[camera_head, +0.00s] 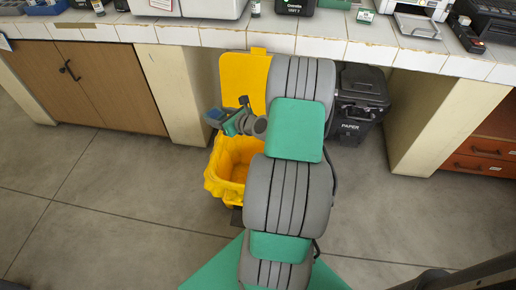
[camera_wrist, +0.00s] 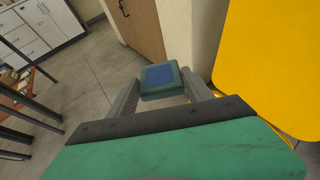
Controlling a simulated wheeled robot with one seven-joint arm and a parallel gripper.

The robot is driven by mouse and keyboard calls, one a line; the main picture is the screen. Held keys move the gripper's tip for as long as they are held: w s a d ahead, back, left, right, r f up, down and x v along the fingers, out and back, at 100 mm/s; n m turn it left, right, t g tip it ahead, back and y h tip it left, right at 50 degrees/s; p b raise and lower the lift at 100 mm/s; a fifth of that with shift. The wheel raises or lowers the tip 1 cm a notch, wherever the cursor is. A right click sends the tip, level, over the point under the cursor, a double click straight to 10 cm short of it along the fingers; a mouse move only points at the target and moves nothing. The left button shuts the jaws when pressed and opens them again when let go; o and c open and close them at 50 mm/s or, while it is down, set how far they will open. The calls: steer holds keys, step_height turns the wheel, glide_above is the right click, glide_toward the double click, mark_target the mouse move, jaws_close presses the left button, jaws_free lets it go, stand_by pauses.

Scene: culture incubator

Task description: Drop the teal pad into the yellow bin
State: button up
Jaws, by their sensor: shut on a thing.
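My gripper (camera_wrist: 163,86) is shut on the teal pad (camera_wrist: 160,77), a small block with a blue top, held between its two fingertips. In the head view the pad (camera_head: 213,116) shows small at the left end of my gripper, above the left rim of the yellow bin. The yellow bin (camera_head: 213,180) stands on the floor, open, with a yellow liner over its rim. Its raised yellow lid (camera_head: 240,78) stands behind my gripper, and in the wrist view the lid (camera_wrist: 270,65) fills the upper right. My arm hides the bin's right side.
A black bin marked PAPER (camera_head: 358,100) stands right of my arm under the tiled counter (camera_head: 300,42). A wooden cabinet (camera_head: 85,85) is at the left. Counter supports flank the bins. The grey floor at left is clear.

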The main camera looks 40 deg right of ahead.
steer(key=s+d+f+b, duration=0.1)
steer(key=d+f+b, duration=0.3)
steer(key=f, duration=0.4)
steer(key=s+d+f+m+h+b, duration=0.1)
steer(key=s+d+f+b, duration=0.1)
steer(key=d+f+b, duration=0.2)
steer(key=s+d+f+h+b, duration=0.1)
steer(key=d+f+b, duration=0.3)
steer(key=f, duration=0.7)
steer(key=shift+s+d+f+m, duration=0.3)
steer(key=shift+s+d, duration=0.4)
steer(key=shift+s, duration=0.05)
steer(key=o, duration=1.4)
steer(key=p+v, duration=0.2)
steer(key=v, duration=0.6)
